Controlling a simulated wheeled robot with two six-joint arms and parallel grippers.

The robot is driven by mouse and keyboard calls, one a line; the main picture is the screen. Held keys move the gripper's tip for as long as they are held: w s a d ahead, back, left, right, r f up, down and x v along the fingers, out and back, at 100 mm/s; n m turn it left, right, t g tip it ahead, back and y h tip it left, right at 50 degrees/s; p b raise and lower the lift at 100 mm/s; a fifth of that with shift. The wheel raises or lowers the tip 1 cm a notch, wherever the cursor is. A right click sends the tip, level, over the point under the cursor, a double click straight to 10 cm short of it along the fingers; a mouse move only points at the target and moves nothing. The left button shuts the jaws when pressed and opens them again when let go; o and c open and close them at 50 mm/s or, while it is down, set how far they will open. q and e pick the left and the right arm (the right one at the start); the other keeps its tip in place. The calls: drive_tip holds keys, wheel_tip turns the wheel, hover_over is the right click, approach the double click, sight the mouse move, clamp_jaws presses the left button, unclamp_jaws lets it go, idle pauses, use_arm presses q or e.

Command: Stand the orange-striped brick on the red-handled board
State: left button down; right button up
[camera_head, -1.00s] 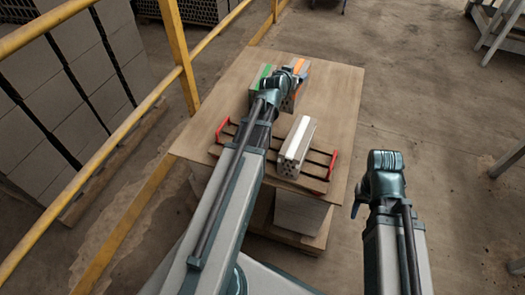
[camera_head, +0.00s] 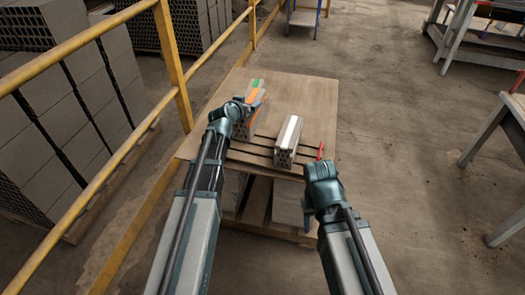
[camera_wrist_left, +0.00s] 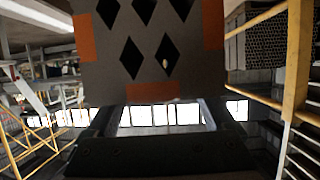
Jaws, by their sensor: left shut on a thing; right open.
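The orange-striped brick (camera_head: 252,115) is in my left gripper (camera_head: 244,105), in front of the green-striped brick (camera_head: 258,83) and hiding most of it. In the left wrist view the orange-striped brick (camera_wrist_left: 145,70) fills the upper middle, showing diamond-shaped holes and orange patches. My left gripper is shut on it; the fingertips are hard to see. The red-handled board (camera_head: 250,150) lies at the table's near edge, with one red handle (camera_head: 320,151) showing at its right end. My right gripper (camera_head: 321,168) is open and empty, near that handle in the picture.
A white-striped brick (camera_head: 289,138) stands on the right part of the board. The board's left part is partly covered by my left arm. The table top (camera_head: 308,95) is clear behind and right. A yellow railing (camera_head: 178,70) runs along the left.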

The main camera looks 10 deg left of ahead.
use_arm(q)
drive_tip(key=shift+f+b, duration=3.15)
drive_tip(key=shift+f, duration=0.1)
wheel_tip(320, 180, down, 4)
drive_tip(key=b, duration=0.3)
drive_tip(key=shift+r+b, duration=0.25)
drive_tip(key=shift+b, duration=0.1)
drive_tip(key=shift+f, duration=0.2)
unclamp_jaws()
drive_tip(key=shift+r, duration=0.1)
